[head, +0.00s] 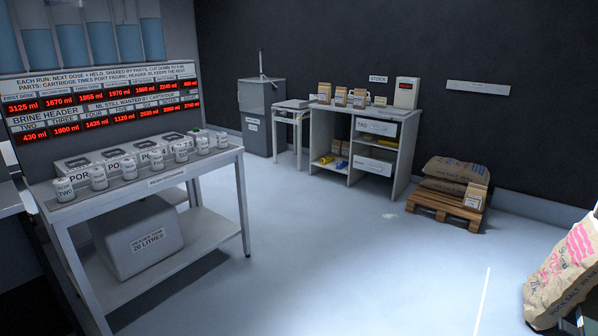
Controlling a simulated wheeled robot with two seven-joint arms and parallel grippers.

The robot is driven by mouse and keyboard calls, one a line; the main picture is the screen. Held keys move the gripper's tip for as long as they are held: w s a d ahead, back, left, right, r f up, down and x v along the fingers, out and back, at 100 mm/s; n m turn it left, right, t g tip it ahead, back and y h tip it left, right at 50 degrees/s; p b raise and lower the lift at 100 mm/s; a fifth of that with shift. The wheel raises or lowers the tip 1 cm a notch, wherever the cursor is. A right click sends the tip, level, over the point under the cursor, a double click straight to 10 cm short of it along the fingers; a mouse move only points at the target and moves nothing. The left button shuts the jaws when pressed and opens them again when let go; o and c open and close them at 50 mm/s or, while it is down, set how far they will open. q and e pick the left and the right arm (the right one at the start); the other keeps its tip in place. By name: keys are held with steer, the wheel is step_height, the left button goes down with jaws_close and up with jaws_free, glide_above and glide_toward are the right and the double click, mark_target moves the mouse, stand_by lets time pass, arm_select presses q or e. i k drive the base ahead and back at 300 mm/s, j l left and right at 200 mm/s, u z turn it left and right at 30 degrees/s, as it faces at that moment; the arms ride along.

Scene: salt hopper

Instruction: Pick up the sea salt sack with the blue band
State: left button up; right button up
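Large brown sacks (455,170) lie stacked on a wooden pallet (441,207) at the right. A big brown sack with pink print (563,268) leans at the right edge, partly cut off.
A grey bench (150,186) with several labelled canisters and a header tank box (138,238) stands at the left. A grey bin (263,115) and a small table (291,105) stand at the back wall.

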mark_target(341, 95)
steer(key=i, duration=3.55)
steer(key=i+z, duration=0.1)
steer(key=i, duration=0.5)
steer(key=i+j+z, duration=0.1)
steer(key=i, duration=0.5)
steer(key=i+j+z, duration=0.1)
steer(key=i, duration=0.45)
steer(key=i+j+z, duration=0.1)
steer(key=i+j, duration=0.2)
steer(key=i, duration=0.3)
steer(key=i+j+z, duration=0.2)
steer(key=i, duration=0.15)
steer(key=i+j+z, duration=0.15)
steer(key=i, duration=0.2)
